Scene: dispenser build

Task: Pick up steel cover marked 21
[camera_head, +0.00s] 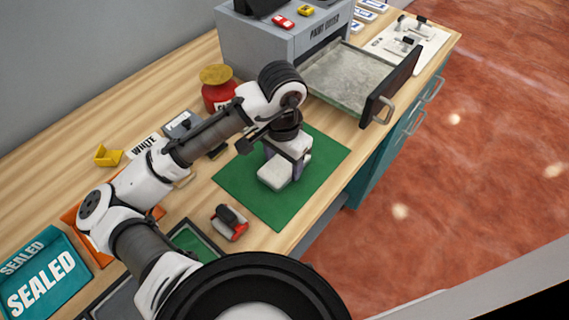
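My gripper (282,168) points down over the green mat (240,187) in the middle of the workbench. Its fingers are hidden or too small to make out, so I cannot tell whether it is open or shut, or whether it holds anything. I cannot pick out a steel cover marked 21. No number 21 is legible, and my arm and hand hide part of the mat and bench.
A grey paint oven (262,45) with its drawer (345,75) pulled out stands behind the mat. A red pot (217,95) is left of it. A red-and-black object (229,222) lies near the front edge. A teal SEALED tray (45,278) is front left.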

